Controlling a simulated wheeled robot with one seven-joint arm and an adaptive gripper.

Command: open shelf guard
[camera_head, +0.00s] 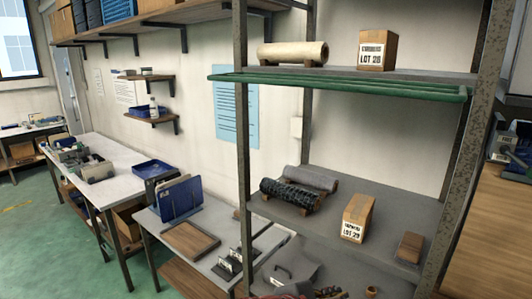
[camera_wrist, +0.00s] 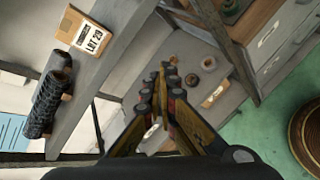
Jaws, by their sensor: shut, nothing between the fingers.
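The shelf guard is a green tubular bar (camera_head: 340,84) across the front of the upper shelf of the metal rack. It runs level, just in front of the shelf edge (camera_head: 400,74), and reaches past the left post. Behind it stand a cream roll (camera_head: 292,53) and a carton marked LOT 28 (camera_head: 377,50). My gripper (camera_wrist: 165,78) shows in the wrist view, its fingers together and empty. I cannot make out the guard in the wrist view, and the gripper is not clearly seen in the head view. The gripper appears apart from the guard.
The middle shelf (camera_head: 393,208) holds a carton marked LOT 29 (camera_head: 357,217), also in the wrist view (camera_wrist: 88,36), a dark patterned roll (camera_head: 291,195) and a grey roll (camera_head: 312,178). Rack posts (camera_head: 243,150) stand at either side. A side table (camera_head: 215,262) is at left.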

